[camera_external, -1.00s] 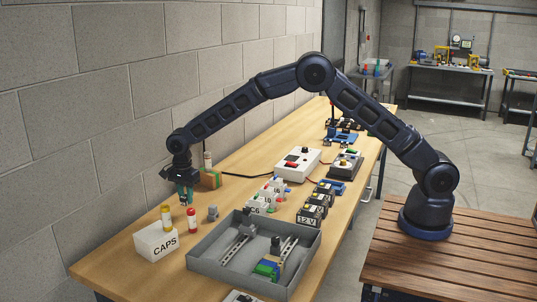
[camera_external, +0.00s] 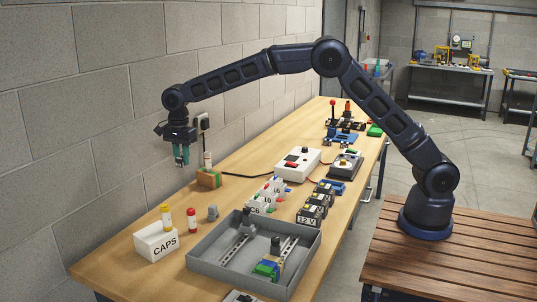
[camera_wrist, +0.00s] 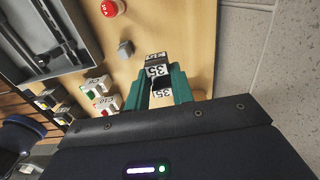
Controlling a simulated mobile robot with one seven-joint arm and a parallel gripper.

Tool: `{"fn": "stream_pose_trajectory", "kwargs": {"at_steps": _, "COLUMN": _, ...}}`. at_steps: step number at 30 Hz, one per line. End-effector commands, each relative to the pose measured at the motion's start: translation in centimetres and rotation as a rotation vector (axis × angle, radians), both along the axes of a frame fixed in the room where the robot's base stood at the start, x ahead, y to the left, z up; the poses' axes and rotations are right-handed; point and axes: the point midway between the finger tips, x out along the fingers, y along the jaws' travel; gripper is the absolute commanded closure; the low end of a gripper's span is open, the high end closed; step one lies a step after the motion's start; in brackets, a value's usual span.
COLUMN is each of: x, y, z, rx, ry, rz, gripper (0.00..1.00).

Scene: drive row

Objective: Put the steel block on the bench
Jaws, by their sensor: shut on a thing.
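My gripper (camera_external: 182,163) is raised above the left side of the wooden bench (camera_external: 165,269), near the wall, with its green fingers pointing down. In the wrist view my gripper (camera_wrist: 160,88) is shut on a small block (camera_wrist: 157,71) bearing a white "35" label, which I take as the steel block. The fingers hide part of it, and in the external view it is too small to make out. The held block is clear of the bench top.
A white CAPS box (camera_external: 156,242), a red-topped bottle (camera_external: 191,221), a small grey part (camera_external: 213,212) and a grey tray (camera_external: 213,263) are nearer the front. Bare wood lies between them.

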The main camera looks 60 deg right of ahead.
Motion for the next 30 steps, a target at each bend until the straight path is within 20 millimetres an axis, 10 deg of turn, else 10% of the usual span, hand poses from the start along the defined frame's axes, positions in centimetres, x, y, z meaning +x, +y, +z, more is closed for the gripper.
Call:
{"fn": "stream_pose_trajectory", "kwargs": {"at_steps": 8, "x": 1.1, "y": -4.9, "z": 0.1, "rx": -0.001, "ry": -0.002, "rz": -0.065, "gripper": 1.00}}
{"fn": "stream_pose_trajectory", "kwargs": {"at_steps": 30, "x": 0.4, "y": -37.1, "z": 0.3, "rx": -0.009, "ry": 0.000, "rz": -0.495, "gripper": 1.00}}
